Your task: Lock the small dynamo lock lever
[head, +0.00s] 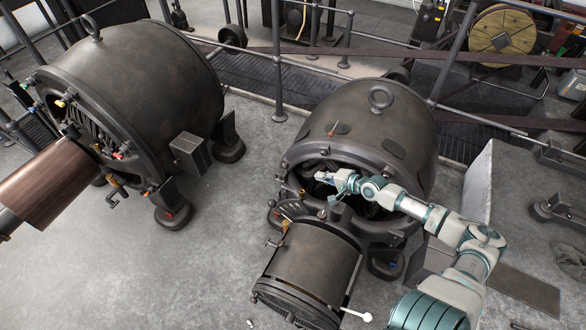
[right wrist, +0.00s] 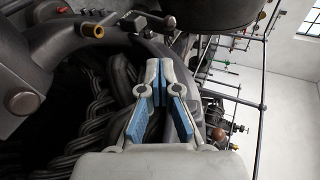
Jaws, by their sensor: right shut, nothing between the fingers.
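The small dynamo (head: 375,125) is the dark rounded machine right of centre in the head view, with a ring on top and an open front showing coils. My right gripper (head: 320,176) is at the upper part of that opening, its arm reaching in from the lower right. In the right wrist view its fingers (right wrist: 158,68) are shut and empty. A short metal lever (right wrist: 150,20) with a rounded end lies just beyond the fingertips, apparently apart from them. I cannot tell for certain that it is the lock lever. My left gripper is not in view.
A larger dynamo (head: 150,80) stands at the left. A dark cylinder (head: 310,265) juts from the small dynamo's front, with a white-handled lever (head: 356,314) beside it. Coils (right wrist: 100,110) lie left of my fingers. Railings stand behind. The floor (head: 200,260) between the machines is clear.

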